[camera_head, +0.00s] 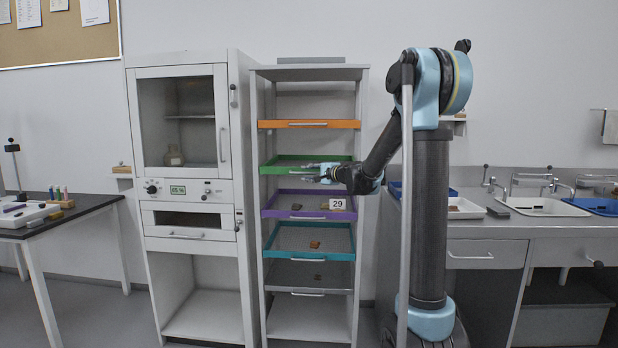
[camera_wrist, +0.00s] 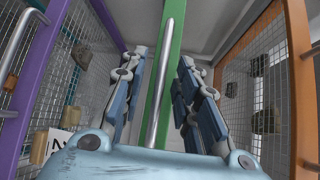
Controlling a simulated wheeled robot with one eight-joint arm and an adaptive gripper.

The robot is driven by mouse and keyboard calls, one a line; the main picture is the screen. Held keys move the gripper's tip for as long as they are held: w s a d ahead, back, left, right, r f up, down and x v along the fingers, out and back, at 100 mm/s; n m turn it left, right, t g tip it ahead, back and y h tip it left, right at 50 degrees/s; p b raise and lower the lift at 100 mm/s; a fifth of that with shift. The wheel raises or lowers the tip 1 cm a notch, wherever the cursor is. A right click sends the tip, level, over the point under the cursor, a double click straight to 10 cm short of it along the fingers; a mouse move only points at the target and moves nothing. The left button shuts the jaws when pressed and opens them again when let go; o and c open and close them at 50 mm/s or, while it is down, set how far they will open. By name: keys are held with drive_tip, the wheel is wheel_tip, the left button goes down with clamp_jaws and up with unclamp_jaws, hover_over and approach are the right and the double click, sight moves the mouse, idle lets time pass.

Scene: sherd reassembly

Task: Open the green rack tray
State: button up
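The green rack tray (camera_head: 272,170) sits in the tall grey rack, between the orange tray above and the purple tray below. Its front looks level with theirs, pushed in. In the wrist view the green front (camera_wrist: 174,45) runs upright through the middle, with its metal bar handle (camera_wrist: 168,75) in front of it. My gripper (camera_head: 318,172) is at the green tray's front. In the wrist view my gripper (camera_wrist: 163,60) is open, one finger on each side of the handle, with gaps on both sides. I cannot see either finger touching it.
The orange tray (camera_head: 309,124) and purple tray (camera_head: 282,213) are close above and below, with sherds in the purple one. A teal tray (camera_head: 280,254) is lower. A white cabinet (camera_head: 238,150) stands left of the rack; a sink counter (camera_head: 500,228) is right.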

drive_tip(key=shift+w+a, duration=0.2)
drive_tip(key=shift+w, duration=0.05)
drive_tip(key=shift+c, duration=0.6)
clamp_jaws()
drive_tip(key=shift+s, duration=0.15)
drive_tip(key=s, duration=2.6)
drive_tip(key=shift+a, duration=0.35)
drive_tip(key=shift+f, duration=0.1)
drive_tip(key=shift+o, duration=0.6)
unclamp_jaws()
